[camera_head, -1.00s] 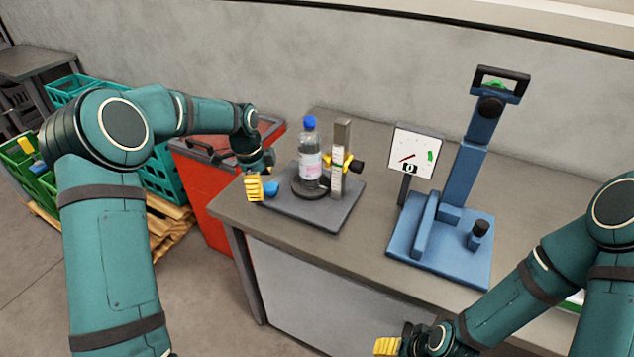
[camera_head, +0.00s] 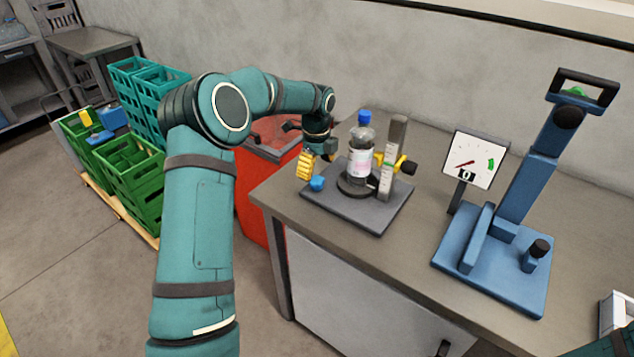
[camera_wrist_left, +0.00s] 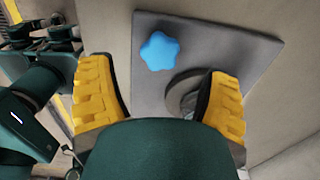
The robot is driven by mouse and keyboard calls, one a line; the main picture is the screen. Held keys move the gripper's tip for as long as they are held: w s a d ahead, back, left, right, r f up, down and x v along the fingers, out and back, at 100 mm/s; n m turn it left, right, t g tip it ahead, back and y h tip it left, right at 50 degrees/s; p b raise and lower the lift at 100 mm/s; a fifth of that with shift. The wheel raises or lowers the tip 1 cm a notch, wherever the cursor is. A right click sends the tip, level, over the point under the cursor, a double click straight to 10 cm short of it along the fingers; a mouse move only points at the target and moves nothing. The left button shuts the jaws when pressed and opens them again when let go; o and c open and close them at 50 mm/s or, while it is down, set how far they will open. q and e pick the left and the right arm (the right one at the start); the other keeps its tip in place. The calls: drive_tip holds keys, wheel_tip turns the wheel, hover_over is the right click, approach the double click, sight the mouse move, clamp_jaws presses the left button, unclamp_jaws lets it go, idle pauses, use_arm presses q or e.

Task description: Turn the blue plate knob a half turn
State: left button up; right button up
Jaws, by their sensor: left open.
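The blue plate knob (camera_head: 317,183) is a small star-shaped knob at the front left corner of a dark grey base plate (camera_head: 350,212). In the left wrist view the knob (camera_wrist_left: 159,51) lies ahead of and between the two yellow fingertips, nearer the left one. My left gripper (camera_head: 306,166) points down just above and left of the knob, apart from it. Its yellow fingers (camera_wrist_left: 160,95) are spread wide with nothing between them. My right gripper is out of view; only a bit of that arm shows at the bottom right.
A clear bottle with a blue cap (camera_head: 360,150) stands on a dark disc on the plate, close to the left gripper. A grey scale post (camera_head: 392,160) stands beside it. A blue press (camera_head: 500,255) and a dial gauge (camera_head: 475,158) are farther right. The bench front between them is clear.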

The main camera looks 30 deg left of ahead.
sight(316, 179)
use_arm(q)
drive_tip(key=shift+f+b, duration=0.35)
drive_tip(key=shift+f, duration=1.9)
drive_tip(key=c, duration=1.2)
